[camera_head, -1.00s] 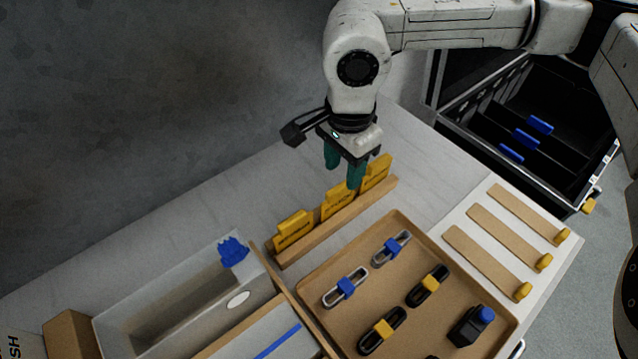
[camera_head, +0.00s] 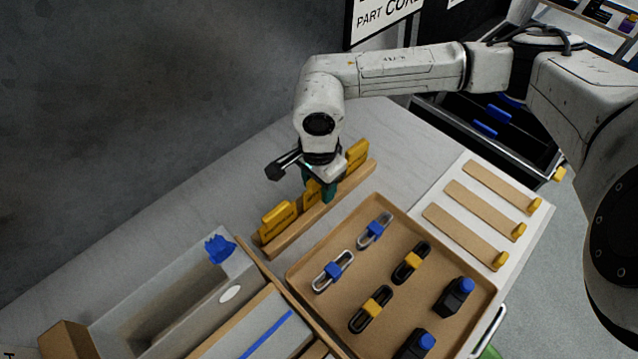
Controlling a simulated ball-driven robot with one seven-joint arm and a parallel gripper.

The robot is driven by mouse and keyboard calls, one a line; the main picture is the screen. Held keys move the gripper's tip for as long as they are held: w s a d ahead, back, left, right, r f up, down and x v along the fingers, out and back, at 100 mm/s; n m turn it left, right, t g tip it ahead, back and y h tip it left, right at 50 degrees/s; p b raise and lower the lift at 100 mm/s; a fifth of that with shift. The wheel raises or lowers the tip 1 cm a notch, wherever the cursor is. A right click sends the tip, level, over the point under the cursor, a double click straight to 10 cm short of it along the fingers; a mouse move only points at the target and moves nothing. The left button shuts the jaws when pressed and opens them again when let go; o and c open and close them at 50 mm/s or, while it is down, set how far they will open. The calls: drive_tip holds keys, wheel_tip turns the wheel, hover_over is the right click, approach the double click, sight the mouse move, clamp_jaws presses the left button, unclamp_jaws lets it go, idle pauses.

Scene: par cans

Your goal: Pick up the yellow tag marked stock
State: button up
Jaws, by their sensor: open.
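Three yellow tags stand in a row in a long wooden holder (camera_head: 290,237). The left tag (camera_head: 278,219), the middle tag (camera_head: 312,193) and the right tag (camera_head: 357,153) carry dark print too small to read, so I cannot tell which is marked stock. My gripper (camera_head: 318,190) is open, pointing down with its green fingers at the middle tag. One finger covers part of that tag. I cannot tell whether the fingers touch it.
A tan tray (camera_head: 392,293) with several clips and dark bottles lies right of the holder. A grey bin (camera_head: 165,300) with a blue piece (camera_head: 220,248) is at the left. Wooden strips with yellow ends (camera_head: 484,208) lie at the right. Bare worktop (camera_head: 215,210) lies behind the holder.

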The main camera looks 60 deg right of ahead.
clamp_jaws()
idle(0.4)
